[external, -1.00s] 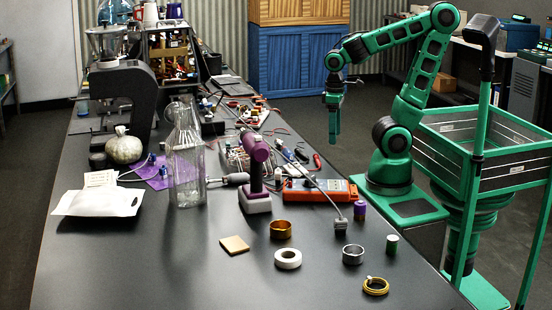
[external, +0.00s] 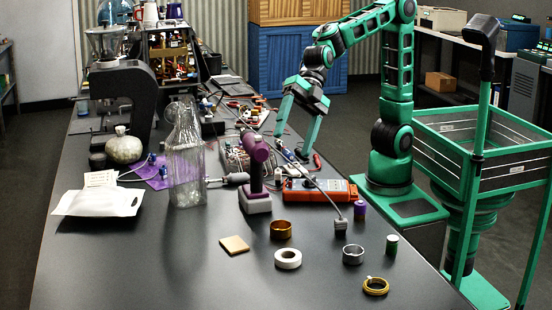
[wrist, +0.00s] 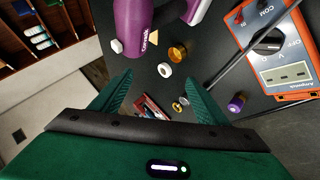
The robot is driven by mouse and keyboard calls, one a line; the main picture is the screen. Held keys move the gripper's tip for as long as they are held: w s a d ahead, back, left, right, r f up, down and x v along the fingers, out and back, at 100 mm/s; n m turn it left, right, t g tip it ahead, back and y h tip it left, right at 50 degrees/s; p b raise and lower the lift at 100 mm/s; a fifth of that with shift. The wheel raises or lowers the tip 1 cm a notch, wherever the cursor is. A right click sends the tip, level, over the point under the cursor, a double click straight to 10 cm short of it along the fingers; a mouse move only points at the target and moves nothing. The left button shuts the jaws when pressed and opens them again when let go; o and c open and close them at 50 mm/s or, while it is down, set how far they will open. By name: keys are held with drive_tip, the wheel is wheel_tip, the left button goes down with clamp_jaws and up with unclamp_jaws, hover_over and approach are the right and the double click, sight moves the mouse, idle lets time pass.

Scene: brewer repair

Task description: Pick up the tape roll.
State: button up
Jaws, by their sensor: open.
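The tape roll (external: 288,259), a white ring with a hole, lies flat on the dark table near the front. It also shows in the wrist view (wrist: 164,70), small and far beyond the fingertips. My gripper (external: 296,133) is open and empty, with its green fingers pointing down over the cluttered far part of the table, well behind the roll and above the table. In the wrist view both fingers (wrist: 157,73) are spread wide with nothing between them.
A brass ring (external: 281,230), a silver ring (external: 353,254), a yellow ring (external: 376,286) and a tan square (external: 234,245) lie near the roll. The front left table is clear.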

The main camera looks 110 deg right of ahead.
drive_tip(key=w+a+f+y, duration=0.1)
drive_tip(key=a+f+y, duration=0.1)
drive_tip(key=a, duration=0.5)
drive_tip(key=m+g+y, duration=0.1)
drive_tip(key=m+y, duration=0.1)
drive_tip(key=m, duration=0.6)
approach(288, 255)
drive_tip(key=x, duration=0.2)
drive_tip(key=shift+s+a+f, duration=0.1)
drive_tip(key=shift+a+f, duration=0.15)
drive_tip(key=shift+a, duration=0.05)
drive_tip(key=shift+w+x, duration=0.15)
drive_tip(key=shift+x, duration=1.25)
drive_tip(key=shift+w+x, duration=0.15)
drive_tip(key=shift+x, duration=1.25)
drive_tip(key=c, duration=1.2)
